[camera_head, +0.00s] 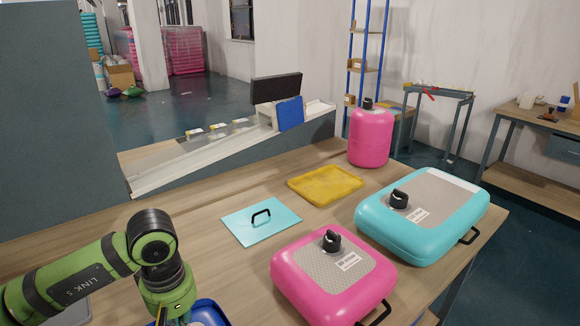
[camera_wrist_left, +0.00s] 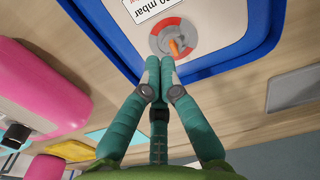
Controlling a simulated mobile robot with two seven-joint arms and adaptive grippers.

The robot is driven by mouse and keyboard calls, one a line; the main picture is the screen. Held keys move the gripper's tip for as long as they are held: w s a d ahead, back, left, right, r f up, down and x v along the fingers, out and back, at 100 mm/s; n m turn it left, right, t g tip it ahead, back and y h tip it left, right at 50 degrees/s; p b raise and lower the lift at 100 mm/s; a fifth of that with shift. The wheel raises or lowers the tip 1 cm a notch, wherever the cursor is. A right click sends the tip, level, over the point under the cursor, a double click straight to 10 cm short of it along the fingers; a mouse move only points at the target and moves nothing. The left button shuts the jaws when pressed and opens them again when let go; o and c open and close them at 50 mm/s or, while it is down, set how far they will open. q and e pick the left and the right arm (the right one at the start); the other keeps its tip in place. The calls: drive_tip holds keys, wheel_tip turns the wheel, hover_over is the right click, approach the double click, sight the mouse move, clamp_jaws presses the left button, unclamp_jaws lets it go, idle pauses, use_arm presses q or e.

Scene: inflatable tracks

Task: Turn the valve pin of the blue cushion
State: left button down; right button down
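The blue cushion fills the top of the left wrist view; its blue rim (camera_wrist_left: 110,62) surrounds a white panel with a printed label. On the panel is a red and grey round valve with an orange valve pin (camera_wrist_left: 175,45). My left gripper (camera_wrist_left: 160,62) has its two green fingers together, tips just below and slightly left of the pin. I see no pin between them; contact cannot be told. In the head view, a blue edge of the cushion (camera_head: 211,313) shows at the bottom, partly hidden by my left arm. My right gripper is not in view.
A pink cushion (camera_head: 302,282) and a turquoise cushion (camera_head: 401,232) with black valves lie to the right on the wooden table. A turquoise plate with a black handle (camera_head: 240,232), a yellow tray (camera_head: 325,198) and an upright pink cushion (camera_head: 370,150) stand farther back.

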use_arm(q)
wheel_tip(320, 180, down, 5)
drive_tip(key=b, duration=0.2)
drive_tip(key=shift+b, duration=0.4)
drive_tip(key=shift+f+b, duration=0.55)
drive_tip(key=shift+b, duration=0.05)
drive_tip(key=shift+r, duration=0.1)
drive_tip(key=shift+w+a+b, duration=0.3)
drive_tip(key=shift+a+b, duration=0.15)
drive_tip(key=shift+a, duration=0.05)
idle(0.5)
drive_tip(key=shift+s+a+b, duration=0.25)
drive_tip(key=shift+b, duration=1.8)
drive_tip(key=shift+a+b, duration=0.1)
drive_tip(key=shift+b, duration=0.5)
drive_tip(key=shift+s+a, duration=0.1)
